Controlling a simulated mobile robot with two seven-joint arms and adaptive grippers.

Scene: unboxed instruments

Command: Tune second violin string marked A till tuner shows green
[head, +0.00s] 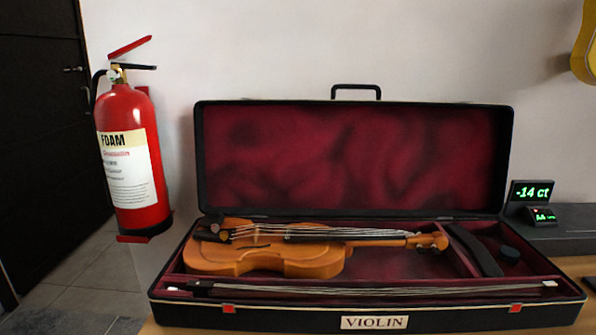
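The brown violin (270,258) lies in the open black case (375,306) with dark red lining, its body at the left and its neck toward the right. Its strings run along the neck to the pegs (433,242) at the right end. I cannot read any string marking at this size. The tuner (531,192) stands at the right of the case and reads "-14 ct" in green digits. A smaller display (543,215) below it shows a green note label that looks like A4. Neither of my grippers shows in the head view.
A bow (370,289) lies along the front of the case. A dark curved piece (474,251) and a small round black item (509,254) lie in the right compartment. The raised lid (352,160) stands behind. A red fire extinguisher (130,160) hangs at the left.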

